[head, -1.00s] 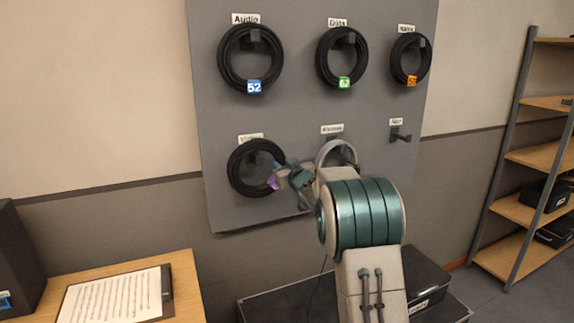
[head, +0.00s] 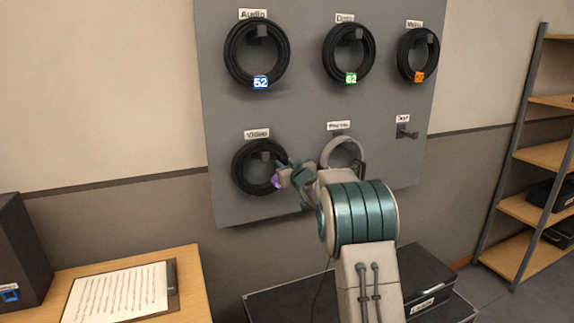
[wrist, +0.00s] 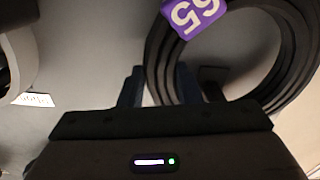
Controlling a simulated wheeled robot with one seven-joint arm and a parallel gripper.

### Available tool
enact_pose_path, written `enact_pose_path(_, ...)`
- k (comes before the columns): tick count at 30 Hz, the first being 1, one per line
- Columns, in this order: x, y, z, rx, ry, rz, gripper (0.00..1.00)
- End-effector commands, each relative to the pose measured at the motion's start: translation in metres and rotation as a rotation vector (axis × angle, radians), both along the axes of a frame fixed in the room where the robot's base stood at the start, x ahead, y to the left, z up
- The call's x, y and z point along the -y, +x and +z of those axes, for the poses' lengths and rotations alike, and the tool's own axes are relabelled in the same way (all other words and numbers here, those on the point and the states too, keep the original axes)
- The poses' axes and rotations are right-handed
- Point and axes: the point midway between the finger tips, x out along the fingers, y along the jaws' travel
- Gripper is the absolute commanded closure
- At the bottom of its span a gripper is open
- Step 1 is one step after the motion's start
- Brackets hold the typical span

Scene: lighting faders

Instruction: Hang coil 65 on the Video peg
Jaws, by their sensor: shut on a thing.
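Coil 65 is a black cable coil (head: 238,180) at the Video peg (head: 265,156), under the "Video" label (head: 257,134). Its purple tag, reading 65, shows in the wrist view (wrist: 193,14). My gripper (head: 280,179) is at the coil's lower right edge. In the wrist view, my gripper's fingers (wrist: 172,90) are shut on the near side of the coil (wrist: 158,60). The Video peg shows inside the coil's ring in the head view. I cannot tell whether the coil's weight rests on it.
Coils hang on the Audio (head: 230,60), Data (head: 328,58) and another upper-right peg (head: 402,60). A pale coil (head: 343,140) hangs to the right of coil 65. The lower-right peg (head: 406,133) is bare. A desk (head: 190,280) and black cases (head: 285,305) stand below.

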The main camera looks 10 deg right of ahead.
Motion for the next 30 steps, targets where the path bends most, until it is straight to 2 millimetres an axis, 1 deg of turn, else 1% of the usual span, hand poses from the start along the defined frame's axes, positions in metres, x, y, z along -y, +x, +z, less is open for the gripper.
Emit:
enact_pose_path(7, 0.0, 0.0, 0.002, 0.004, 0.002, 0.001, 1.0)
enact_pose_path(8, 0.0, 0.0, 0.002, 0.004, 0.002, 0.001, 0.61)
enact_pose_path(9, 0.0, 0.0, 0.002, 0.004, 0.002, 0.001, 0.5)
enact_pose_path(10, 0.0, 0.0, 0.002, 0.003, 0.002, 0.001, 0.44)
enact_pose_path(18, 0.0, 0.0, -0.001, -0.003, -0.002, -0.001, 0.44)
enact_pose_path(22, 0.002, -0.006, -0.001, -0.001, -0.001, -0.001, 0.44)
enact_pose_path(26, 0.005, -0.02, 0.0, -0.001, 0.0, -0.002, 0.44)
enact_pose_path(30, 0.009, -0.044, 0.0, 0.0, 0.001, -0.001, 0.44)
